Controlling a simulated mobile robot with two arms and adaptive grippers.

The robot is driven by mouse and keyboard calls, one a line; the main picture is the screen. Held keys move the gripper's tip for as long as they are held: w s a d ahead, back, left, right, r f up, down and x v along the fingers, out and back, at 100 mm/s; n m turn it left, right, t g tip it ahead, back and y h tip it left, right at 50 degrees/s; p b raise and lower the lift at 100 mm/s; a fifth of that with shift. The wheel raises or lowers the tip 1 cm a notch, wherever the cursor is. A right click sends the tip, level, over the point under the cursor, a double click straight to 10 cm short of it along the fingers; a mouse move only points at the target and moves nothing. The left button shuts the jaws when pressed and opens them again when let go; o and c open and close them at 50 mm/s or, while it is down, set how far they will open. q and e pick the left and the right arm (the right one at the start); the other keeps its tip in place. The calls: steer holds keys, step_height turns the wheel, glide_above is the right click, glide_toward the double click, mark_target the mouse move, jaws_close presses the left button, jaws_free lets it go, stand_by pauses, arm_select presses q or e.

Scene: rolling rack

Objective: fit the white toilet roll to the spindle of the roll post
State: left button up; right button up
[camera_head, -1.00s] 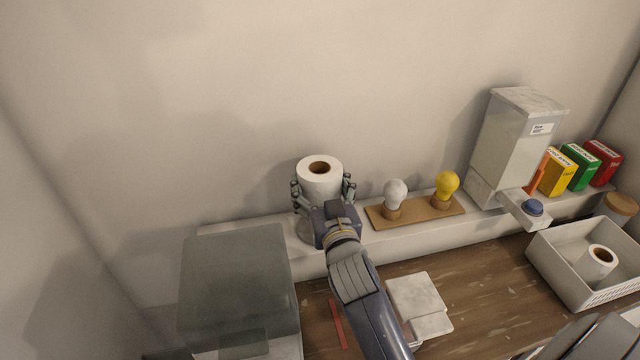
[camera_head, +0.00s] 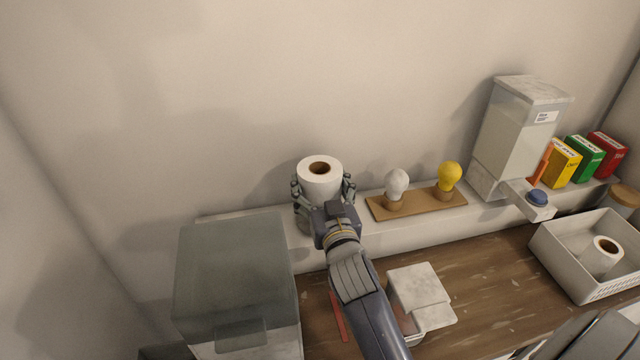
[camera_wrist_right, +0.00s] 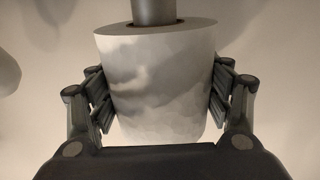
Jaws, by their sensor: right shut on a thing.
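The white toilet roll (camera_head: 319,184) stands upright with its brown core opening facing up, above the back ledge in the head view. My right gripper (camera_head: 323,196) is shut on the roll's sides. In the right wrist view the roll (camera_wrist_right: 158,90) sits between both finger sets (camera_wrist_right: 163,95). There the grey spindle (camera_wrist_right: 153,10) meets the core at the roll's end that faces the picture's top. How deep it is inside cannot be seen. The roll post (camera_head: 303,226) is mostly hidden behind my gripper. My left gripper is not in view.
A wooden board (camera_head: 418,205) with a white bulb and a yellow bulb is right of the roll. A grey dispenser (camera_head: 515,135) and colored boxes (camera_head: 582,160) stand farther right. A green-lidded bin (camera_head: 232,270) is at left. A white basket (camera_head: 560,262) holds another roll.

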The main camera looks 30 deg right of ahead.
mark_target(320, 163)
steer(key=shift+f+b, duration=1.3)
steer(key=shift+f, duration=0.55)
steer(key=shift+f, duration=0.1)
steer(key=o, duration=1.3)
step_height(320, 163, up, 10)
steer(key=shift+f, duration=0.1)
